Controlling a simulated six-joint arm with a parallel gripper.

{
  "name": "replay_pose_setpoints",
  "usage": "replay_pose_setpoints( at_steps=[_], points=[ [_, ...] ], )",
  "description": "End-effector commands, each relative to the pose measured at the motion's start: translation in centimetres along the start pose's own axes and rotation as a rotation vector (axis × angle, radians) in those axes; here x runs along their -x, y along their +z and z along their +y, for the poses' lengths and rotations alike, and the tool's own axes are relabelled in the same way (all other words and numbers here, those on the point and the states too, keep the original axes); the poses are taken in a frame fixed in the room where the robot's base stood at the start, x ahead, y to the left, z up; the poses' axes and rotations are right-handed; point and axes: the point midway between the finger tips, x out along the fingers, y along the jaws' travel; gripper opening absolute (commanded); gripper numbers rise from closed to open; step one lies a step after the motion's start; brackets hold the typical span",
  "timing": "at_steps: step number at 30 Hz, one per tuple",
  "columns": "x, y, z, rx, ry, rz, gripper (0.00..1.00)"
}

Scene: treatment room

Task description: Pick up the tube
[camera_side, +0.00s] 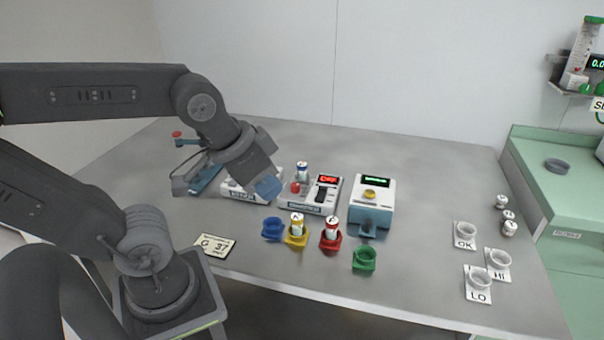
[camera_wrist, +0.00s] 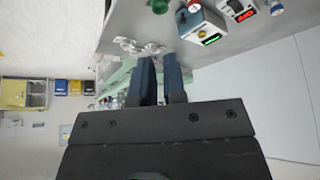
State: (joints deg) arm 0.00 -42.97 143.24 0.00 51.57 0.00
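Several small tubes show in the side view. One white tube (camera_side: 297,219) stands in a yellow holder (camera_side: 297,240), and another white tube (camera_side: 332,226) with red on it stands in a red holder (camera_side: 330,243). A blue-and-white tube (camera_side: 302,170) stands at the white device with the red display. My gripper (camera_side: 268,188) is above the table, left of these tubes and apart from them. In the wrist view its two blue fingers (camera_wrist: 159,72) have a gap between them, with nothing held.
An empty blue holder (camera_side: 273,229) and green holder (camera_side: 364,259) flank the filled ones. Behind are white devices (camera_side: 323,207) and a blue-white box (camera_side: 371,215). Cups marked OK (camera_side: 465,229), HI and LO stand right, near several small pieces (camera_side: 508,215). A card (camera_side: 215,246) lies front left.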

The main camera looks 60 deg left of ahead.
Motion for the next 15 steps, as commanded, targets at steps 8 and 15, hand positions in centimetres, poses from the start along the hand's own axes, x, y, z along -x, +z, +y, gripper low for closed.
replay_pose_setpoints(
  at_steps=[8, 15],
  points=[
    [0.0, 0.0, 0.0, 0.0, 0.0, 0.0, 0.38],
    [0.0, 0.0, 0.0, 0.0, 0.0, 0.0, 0.61]
  ],
)
